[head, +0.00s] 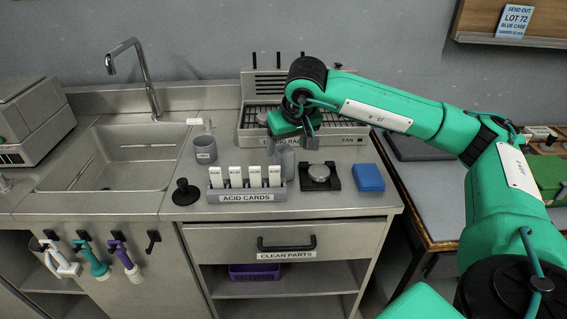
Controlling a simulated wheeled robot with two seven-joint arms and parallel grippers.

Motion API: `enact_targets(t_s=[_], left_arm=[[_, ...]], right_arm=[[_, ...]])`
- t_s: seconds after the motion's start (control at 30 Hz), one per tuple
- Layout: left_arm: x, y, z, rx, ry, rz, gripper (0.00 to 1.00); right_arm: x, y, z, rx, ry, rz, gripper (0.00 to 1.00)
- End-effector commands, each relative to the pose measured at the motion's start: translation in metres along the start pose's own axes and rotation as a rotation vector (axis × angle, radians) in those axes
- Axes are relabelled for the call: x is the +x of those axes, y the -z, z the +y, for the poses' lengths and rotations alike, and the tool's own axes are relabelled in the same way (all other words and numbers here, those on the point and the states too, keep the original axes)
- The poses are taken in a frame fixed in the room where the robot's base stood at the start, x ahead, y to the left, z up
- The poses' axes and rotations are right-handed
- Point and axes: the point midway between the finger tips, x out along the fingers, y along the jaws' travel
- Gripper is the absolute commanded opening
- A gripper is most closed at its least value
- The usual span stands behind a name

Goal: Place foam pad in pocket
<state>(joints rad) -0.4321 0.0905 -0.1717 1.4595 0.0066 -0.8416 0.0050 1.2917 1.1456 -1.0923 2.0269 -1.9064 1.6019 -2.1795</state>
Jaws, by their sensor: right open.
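My right gripper (308,132) hangs over the front of the drying rack (262,135), with its fingers pointing down, open. I see nothing between its fingers, though they are small and partly hidden by the wrist. A blue block or closed case (370,178) lies flat at the right end of the steel counter, in front and to the right of the gripper. No foam pad or pocket can be told apart for sure at this size. My left gripper is out of view.
A black plate with a round metal piece (320,173) sits left of the blue block.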

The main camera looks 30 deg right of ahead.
Motion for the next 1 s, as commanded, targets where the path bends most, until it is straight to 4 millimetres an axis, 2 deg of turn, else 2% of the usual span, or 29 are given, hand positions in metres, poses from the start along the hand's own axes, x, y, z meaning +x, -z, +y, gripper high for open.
enact_targets(t_s=[0.07, 0.2, 0.5, 0.57, 0.73, 0.8, 1.0], left_arm=[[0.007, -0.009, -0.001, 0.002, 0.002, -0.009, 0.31], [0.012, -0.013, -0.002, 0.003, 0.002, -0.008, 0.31], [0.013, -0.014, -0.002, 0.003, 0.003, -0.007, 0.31], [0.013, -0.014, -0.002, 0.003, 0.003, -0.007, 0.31], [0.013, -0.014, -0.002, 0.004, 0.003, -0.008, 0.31], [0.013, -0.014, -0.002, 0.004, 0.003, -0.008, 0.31], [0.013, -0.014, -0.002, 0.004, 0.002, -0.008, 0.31]], right_arm=[[0.013, -0.001, -0.001, 0.001, -0.002, -0.004, 0.69], [0.031, -0.001, -0.001, 0.001, 0.000, -0.001, 0.69], [0.037, -0.001, -0.001, 0.001, 0.000, -0.001, 0.69], [0.037, -0.001, -0.001, 0.001, 0.000, -0.001, 0.59], [0.036, -0.001, -0.001, 0.001, 0.000, -0.001, 0.26], [0.036, -0.001, -0.001, 0.001, 0.000, -0.001, 0.18], [0.036, -0.001, -0.001, 0.001, 0.000, 0.000, 0.18]])
